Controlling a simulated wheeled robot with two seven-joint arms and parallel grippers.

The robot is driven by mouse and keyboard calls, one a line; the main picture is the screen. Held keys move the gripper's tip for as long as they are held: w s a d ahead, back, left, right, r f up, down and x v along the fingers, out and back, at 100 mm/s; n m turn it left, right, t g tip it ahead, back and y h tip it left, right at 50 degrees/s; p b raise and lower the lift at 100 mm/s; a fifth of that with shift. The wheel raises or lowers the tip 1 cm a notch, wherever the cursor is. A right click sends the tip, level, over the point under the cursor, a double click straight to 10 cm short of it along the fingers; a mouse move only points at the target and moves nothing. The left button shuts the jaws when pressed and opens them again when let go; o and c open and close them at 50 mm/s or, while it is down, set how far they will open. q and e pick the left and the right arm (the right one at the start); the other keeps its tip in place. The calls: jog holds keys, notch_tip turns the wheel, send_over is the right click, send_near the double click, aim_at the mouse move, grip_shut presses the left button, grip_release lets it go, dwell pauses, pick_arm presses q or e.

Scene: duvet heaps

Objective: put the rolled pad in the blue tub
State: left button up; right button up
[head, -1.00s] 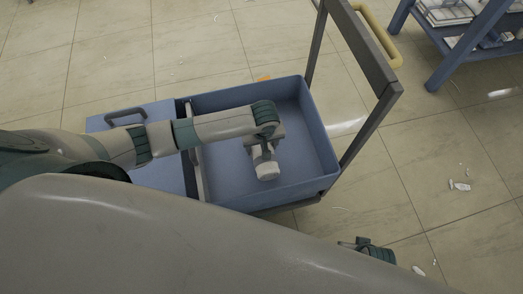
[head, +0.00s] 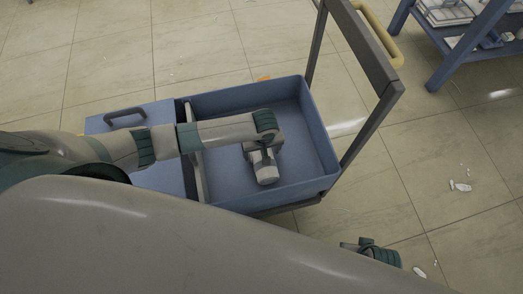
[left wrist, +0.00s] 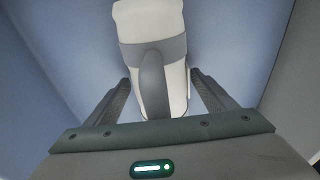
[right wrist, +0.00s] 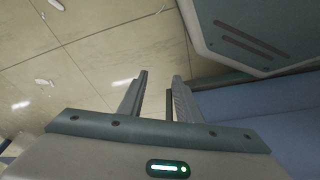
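The rolled pad (head: 267,173) is white with grey bands and is inside the blue tub (head: 322,130). In the left wrist view the pad (left wrist: 152,22) runs up from between my left fingers. My left gripper (left wrist: 160,85) is open, with a finger on either side of the pad and narrow gaps beside it. In the head view my left gripper (head: 260,152) is low in the tub, and its fingers are mostly hidden. My right gripper (right wrist: 160,78) is empty, its fingers apart, outside the tub over the floor.
The tub sits on a cart with a grey upright frame (head: 362,50) at its right. A blue lid with a dark handle (head: 125,113) is left of it. A blue shelf (head: 440,75) stands at top right. White scraps (head: 460,187) lie on the tiled floor.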

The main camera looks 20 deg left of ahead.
jog(key=shift+f, duration=0.15)
pick_arm(q)
jog(key=shift+r, duration=0.15)
jog(key=shift+r, duration=0.35)
jog(key=r, duration=0.3)
jog(key=r+p, duration=0.1)
jog(key=r, duration=0.3)
jog(key=s+r+p, duration=0.1)
jog(key=r, duration=0.3)
jog(key=shift+s+d+r, duration=0.1)
jog(key=shift+d, duration=0.3)
pick_arm(e)
notch_tip(320, 180, down, 6)
jog(key=shift+d+r, duration=0.1)
